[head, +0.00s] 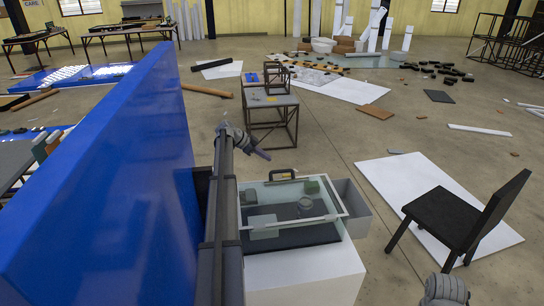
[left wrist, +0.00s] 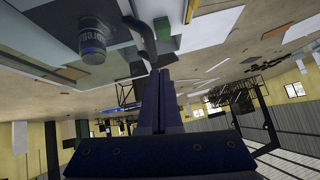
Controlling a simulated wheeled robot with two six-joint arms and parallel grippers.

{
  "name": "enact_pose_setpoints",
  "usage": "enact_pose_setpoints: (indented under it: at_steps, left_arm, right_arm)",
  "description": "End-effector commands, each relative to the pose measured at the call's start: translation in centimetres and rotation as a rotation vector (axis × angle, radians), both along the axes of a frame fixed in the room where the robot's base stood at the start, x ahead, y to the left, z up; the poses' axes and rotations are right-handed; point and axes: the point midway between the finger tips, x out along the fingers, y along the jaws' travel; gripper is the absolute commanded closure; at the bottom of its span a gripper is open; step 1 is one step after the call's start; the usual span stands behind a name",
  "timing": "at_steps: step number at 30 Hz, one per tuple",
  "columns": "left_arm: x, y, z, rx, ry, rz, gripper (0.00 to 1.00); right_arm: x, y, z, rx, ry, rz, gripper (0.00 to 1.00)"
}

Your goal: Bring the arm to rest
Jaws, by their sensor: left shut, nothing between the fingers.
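My left arm reaches in from the bottom left of the head view. My left gripper (head: 262,153) is beyond the far edge of a glass-topped box (head: 335,215), above the floor and clear of the box. In the left wrist view, the two fingers of the left gripper (left wrist: 161,76) lie together, shut and empty. A can with lettering (left wrist: 92,42) shows upside down in that view. A grey piece of my right arm shows at the bottom right of the head view; its gripper is not in view.
The box stands on a white block (head: 305,277) and holds a green block (head: 312,187) and a round item (head: 305,206). A tall blue panel (head: 110,185) stands close left of my arm. A black chair (head: 455,215) is at right. A small grey table (head: 270,100) stands beyond.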

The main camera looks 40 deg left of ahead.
Motion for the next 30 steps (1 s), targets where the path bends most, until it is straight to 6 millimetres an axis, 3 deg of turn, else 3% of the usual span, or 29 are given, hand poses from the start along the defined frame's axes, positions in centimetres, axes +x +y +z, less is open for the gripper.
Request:
enact_pose_setpoints:
  at_steps: [11, 14, 17, 23, 26, 30]
  left_arm:
    - [-0.3, 0.1, 0.3, 0.0, 0.001, -0.002, 1.0]
    - [-0.1, -1.4, 0.1, -0.006, 0.015, -0.006, 1.0]
    - [0.4, -5.7, -0.4, -0.022, 0.066, -0.015, 1.0]
    - [0.4, -20.0, -2.4, -0.054, 0.256, -0.019, 1.0]
    - [-0.7, -27.1, -3.4, -0.051, 0.36, -0.008, 1.0]
    - [-3.7, -36.9, -4.6, -0.023, 0.501, 0.021, 1.0]
  right_arm:
    - [0.0, 0.0, 0.3, 0.0, 0.0, 0.0, 0.0]
    - [0.0, 0.0, 0.3, 0.0, 0.0, 0.0, 0.0]
    - [0.0, 0.0, 0.2, 0.0, 0.0, 0.0, 0.0]
    - [0.0, 0.0, 0.1, 0.0, 0.0, 0.0, 0.0]
    - [0.0, 0.0, 0.0, 0.0, 0.0, 0.0, 0.0]
    - [0.0, 0.0, -0.2, 0.0, 0.0, 0.0, 0.0]
